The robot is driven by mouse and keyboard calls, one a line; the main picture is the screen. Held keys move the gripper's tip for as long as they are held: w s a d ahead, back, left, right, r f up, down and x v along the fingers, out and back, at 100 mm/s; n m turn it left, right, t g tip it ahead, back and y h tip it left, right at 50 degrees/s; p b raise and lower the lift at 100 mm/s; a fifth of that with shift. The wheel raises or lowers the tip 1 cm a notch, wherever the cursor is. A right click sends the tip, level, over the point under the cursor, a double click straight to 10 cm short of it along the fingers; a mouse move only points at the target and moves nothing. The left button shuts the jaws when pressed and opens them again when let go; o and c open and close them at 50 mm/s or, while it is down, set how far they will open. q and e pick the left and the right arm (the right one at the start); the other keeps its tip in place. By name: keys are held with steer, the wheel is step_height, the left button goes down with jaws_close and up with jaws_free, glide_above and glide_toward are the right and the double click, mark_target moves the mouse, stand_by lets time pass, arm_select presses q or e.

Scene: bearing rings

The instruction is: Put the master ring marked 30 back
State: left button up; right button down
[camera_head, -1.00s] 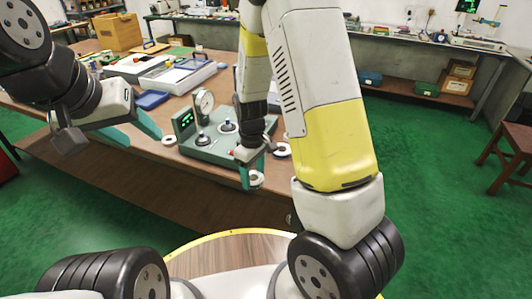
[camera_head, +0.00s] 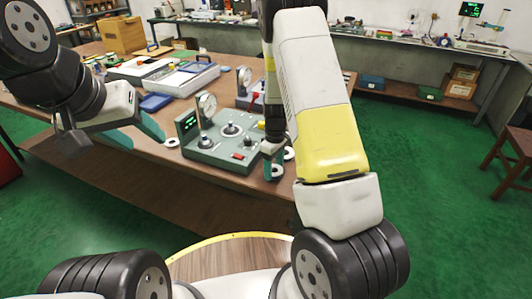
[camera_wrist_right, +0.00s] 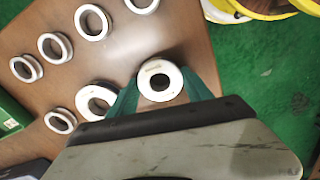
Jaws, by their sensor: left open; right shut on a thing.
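My right gripper (camera_head: 273,174) is shut on a pale steel ring (camera_head: 277,172), held out at the table's front edge. In the right wrist view, the held ring (camera_wrist_right: 160,80) sits between the teal fingertips, its flat face and dark bore showing. A faint mark is on its face, too small to read. Several similar rings lie on the brown table (camera_wrist_right: 110,60) beside it, one of them (camera_wrist_right: 97,101) close to the left finger. No number 30 is legible. My left gripper (camera_head: 136,131) is open and empty above the table at the left.
A green gauge station (camera_head: 222,152) with dial and display stands left of my right gripper. A second dial gauge (camera_head: 244,80) stands behind it. A loose ring (camera_head: 171,142) lies at its left. White trays (camera_head: 180,76) and a blue case (camera_head: 154,101) are farther back. The floor in front is clear.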

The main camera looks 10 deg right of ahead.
steer(key=shift+c, duration=2.2)
jaws_free()
steer(key=shift+f, duration=0.1)
step_height(320, 180, up, 12)
steer(key=s+a+r+m+t+y, duration=0.1)
steer(key=s+r+m+t, duration=0.1)
steer(key=s+r, duration=0.45)
steer(key=s+r+m+t+y, duration=0.15)
steer(key=s+r, duration=0.25)
steer(key=r, duration=0.5)
steer(key=s+a+r+m+t, duration=0.1)
steer(key=s+r+m, duration=0.4)
steer(key=s, duration=0.8)
steer(key=shift+s+r+t, duration=0.4)
steer(key=shift+r+t, duration=0.4)
steer(key=shift+t, duration=0.05)
steer(key=shift+a, duration=0.1)
